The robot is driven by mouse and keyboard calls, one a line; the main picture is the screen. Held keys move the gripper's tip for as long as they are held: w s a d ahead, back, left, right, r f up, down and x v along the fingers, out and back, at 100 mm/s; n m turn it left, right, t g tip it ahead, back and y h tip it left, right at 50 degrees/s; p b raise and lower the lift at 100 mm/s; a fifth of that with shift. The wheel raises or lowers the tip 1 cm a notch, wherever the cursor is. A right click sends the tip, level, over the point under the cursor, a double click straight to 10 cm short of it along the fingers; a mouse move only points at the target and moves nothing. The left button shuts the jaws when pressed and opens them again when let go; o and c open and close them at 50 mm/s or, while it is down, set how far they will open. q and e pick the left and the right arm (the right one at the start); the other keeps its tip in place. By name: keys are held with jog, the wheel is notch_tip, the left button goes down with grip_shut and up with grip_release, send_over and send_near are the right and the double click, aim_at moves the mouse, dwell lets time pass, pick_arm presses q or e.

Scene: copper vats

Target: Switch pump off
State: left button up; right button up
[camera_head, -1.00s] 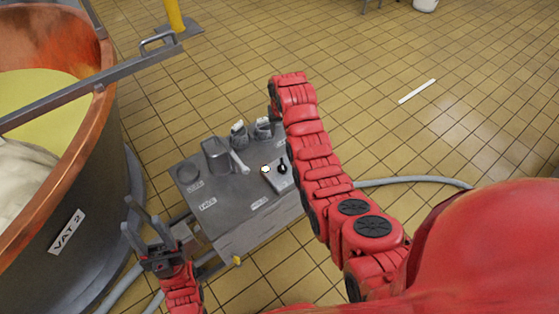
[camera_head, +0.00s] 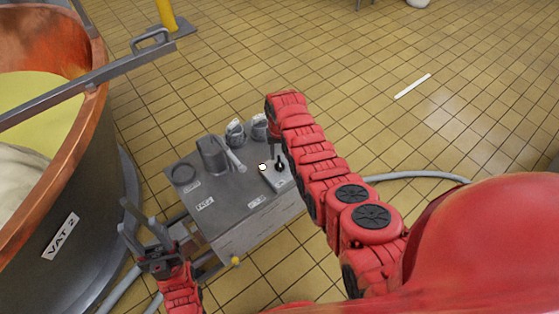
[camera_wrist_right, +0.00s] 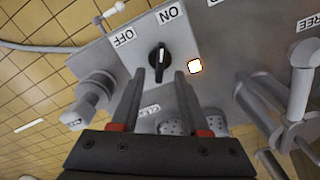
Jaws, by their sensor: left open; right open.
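The pump switch is a black rotary knob (camera_wrist_right: 159,61) on a grey plate, with an ON label (camera_wrist_right: 168,14) and an OFF label (camera_wrist_right: 122,37). Its long axis is upright in the right wrist view; I cannot tell clearly which label it points at. A lit white lamp (camera_wrist_right: 195,66) sits beside it. The knob (camera_head: 280,164) and lamp (camera_head: 263,167) also show in the head view. My right gripper (camera_wrist_right: 161,74) is open, its fingertips close to the knob on either side; contact cannot be told. My left gripper (camera_head: 138,205) is open and empty, left of the bench.
A copper vat (camera_head: 85,165) marked VAT 2 stands at the left. A hose (camera_head: 420,177) runs right over the tiled floor, which is mostly clear.

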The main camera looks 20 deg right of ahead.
aim_at(280, 161)
notch_tip(280, 161, down, 2)
notch_tip(280, 161, down, 3)
jog(key=shift+r+b, duration=0.1)
jog(key=shift+b, duration=1.1)
jog(key=shift+c, duration=0.3)
grip_shut()
